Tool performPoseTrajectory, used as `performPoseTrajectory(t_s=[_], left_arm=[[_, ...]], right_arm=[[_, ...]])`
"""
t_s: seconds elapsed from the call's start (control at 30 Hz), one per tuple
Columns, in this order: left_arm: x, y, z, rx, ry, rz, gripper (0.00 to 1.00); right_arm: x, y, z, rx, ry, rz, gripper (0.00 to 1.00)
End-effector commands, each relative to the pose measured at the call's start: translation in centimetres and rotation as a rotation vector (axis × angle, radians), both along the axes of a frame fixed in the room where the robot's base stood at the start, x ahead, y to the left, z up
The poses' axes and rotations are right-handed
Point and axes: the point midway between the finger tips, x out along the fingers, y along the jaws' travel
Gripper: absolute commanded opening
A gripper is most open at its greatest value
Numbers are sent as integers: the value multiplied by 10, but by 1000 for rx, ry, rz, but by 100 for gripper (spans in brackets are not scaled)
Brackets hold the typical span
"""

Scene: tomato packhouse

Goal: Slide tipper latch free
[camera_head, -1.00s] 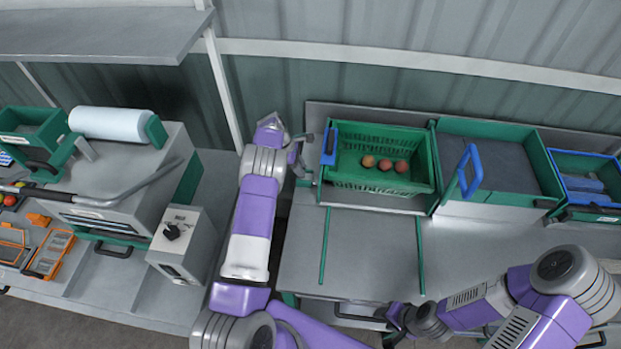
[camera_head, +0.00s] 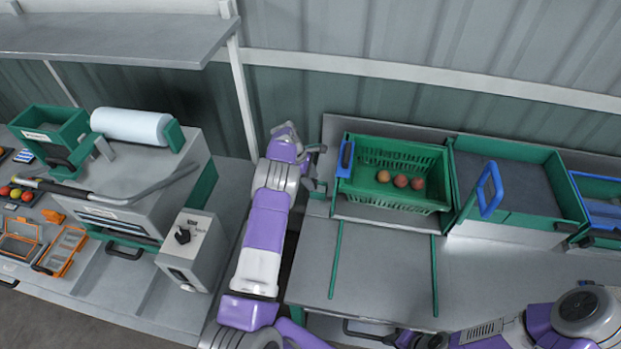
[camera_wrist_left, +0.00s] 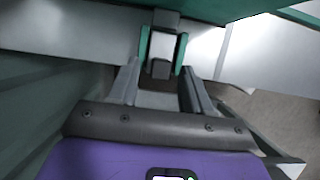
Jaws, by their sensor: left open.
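In the left wrist view the tipper latch appears to be a dark block and pale plate (camera_wrist_left: 161,52) between two green bracket cheeks. My left gripper (camera_wrist_left: 160,88) is open, with one finger on each side below the latch and a gap between. It does not visibly grip anything. The latch is too small there to make out clearly. My right gripper (camera_head: 408,341) is cut by the bottom edge, its jaws unclear.
The crate holds 3 reddish tomatoes (camera_head: 400,180) and has a blue handle (camera_head: 346,158) at its left end. A green-sided bin (camera_head: 512,148) stands to the right. A grey machine with a control box (camera_head: 191,250) stands left of my arm. The bench (camera_head: 385,270) in front is clear.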

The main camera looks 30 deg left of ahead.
Motion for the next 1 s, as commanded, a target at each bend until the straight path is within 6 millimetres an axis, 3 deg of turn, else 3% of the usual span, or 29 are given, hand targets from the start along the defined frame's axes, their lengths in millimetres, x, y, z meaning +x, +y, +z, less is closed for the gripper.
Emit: performPoseTrajectory(t_s=[0.17,0.53,1.0], left_arm=[[-1,5,12,1,-3,1,49],[-9,25,64,2,-1,1,49],[-10,28,70,1,0,1,49]], right_arm=[[0,0,-1,0,0,0,43],[0,0,-4,0,0,0,43],[0,0,-4,0,0,0,43]])
